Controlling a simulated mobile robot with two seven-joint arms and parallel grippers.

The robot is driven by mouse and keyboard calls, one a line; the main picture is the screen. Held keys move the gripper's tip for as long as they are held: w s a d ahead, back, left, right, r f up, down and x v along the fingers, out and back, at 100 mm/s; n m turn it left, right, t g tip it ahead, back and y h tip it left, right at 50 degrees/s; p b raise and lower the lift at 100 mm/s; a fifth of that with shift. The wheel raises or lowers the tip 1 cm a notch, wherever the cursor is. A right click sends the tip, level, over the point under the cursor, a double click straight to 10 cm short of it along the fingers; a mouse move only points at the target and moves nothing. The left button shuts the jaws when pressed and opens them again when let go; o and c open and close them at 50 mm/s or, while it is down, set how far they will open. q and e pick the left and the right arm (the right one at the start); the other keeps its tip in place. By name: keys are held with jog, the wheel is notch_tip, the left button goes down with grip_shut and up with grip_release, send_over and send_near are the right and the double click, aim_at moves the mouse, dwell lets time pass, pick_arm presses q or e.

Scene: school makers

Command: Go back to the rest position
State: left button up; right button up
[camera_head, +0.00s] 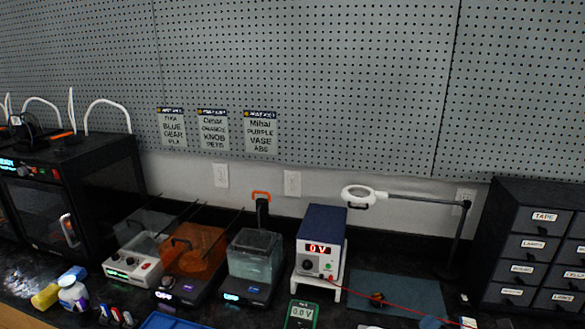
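Neither of my grippers nor my arms show in the head view. The view looks over a dark workbench (230,310) against a grey pegboard wall (310,80). I cannot see whether either gripper is open, shut or holding anything.
A black 3D printer (95,180) stands at the left. Along the bench are an orange-covered station (193,250), a clear tank (254,260), a power supply (320,245) reading 0 V, a magnifier lamp (362,195) and a labelled drawer cabinet (535,245). A blue-grey mat (415,290) is partly bare.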

jog(key=s+a+f+m+g+h+b, duration=0.1)
jog(key=s+f+m+b, duration=0.4)
jog(key=s+f+m, duration=0.5)
jog(key=s+a+f+m+g+h+b, duration=0.1)
jog(key=s+a+f+m+b, duration=0.2)
jog(key=s+f+m, duration=0.7)
notch_tip(320, 180, down, 3)
jog(key=m+b, duration=0.2)
jog(key=m, duration=0.5)
jog(key=shift+g, duration=0.3)
